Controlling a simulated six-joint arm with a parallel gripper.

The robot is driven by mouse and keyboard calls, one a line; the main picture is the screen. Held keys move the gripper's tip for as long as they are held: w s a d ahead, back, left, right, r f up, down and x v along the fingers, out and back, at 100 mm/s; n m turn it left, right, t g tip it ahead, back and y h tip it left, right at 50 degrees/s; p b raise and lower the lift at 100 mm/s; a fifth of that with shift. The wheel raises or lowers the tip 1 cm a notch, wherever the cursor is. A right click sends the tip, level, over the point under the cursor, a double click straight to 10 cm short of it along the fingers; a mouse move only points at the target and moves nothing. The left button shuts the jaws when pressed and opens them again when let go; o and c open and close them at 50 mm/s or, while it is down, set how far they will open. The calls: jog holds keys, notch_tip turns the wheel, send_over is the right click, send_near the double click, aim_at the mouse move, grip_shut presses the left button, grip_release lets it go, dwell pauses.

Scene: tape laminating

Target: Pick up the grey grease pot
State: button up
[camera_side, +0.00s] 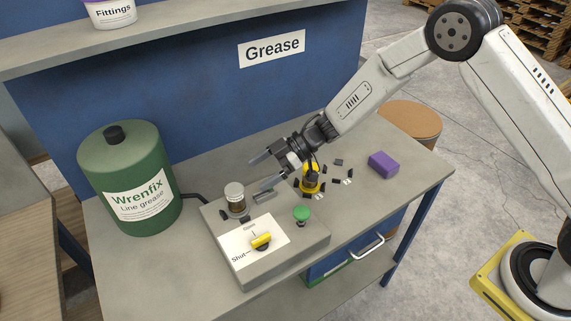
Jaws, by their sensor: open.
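The grease pot (235,198) is a small cylinder with a grey lid and a brownish body. It stands upright at the back left of a grey panel box on the bench. My gripper (262,172) is open and empty. It reaches in from the upper right, with its fingers pointing left towards the pot. In the picture the fingertips are to the right of the pot and apart from it. Their height above the bench is hard to tell.
A large green Wrenfix drum (127,180) stands at left with a dark hose. The panel box (285,262) carries a yellow knob (261,241) and a green button (302,213). A purple block (383,164) sits at right.

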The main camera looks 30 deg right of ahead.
aim_at(234, 188)
jog(key=shift+a, duration=0.1)
jog(key=shift+x, duration=3.75)
grip_shut()
jog(key=shift+r, duration=0.2)
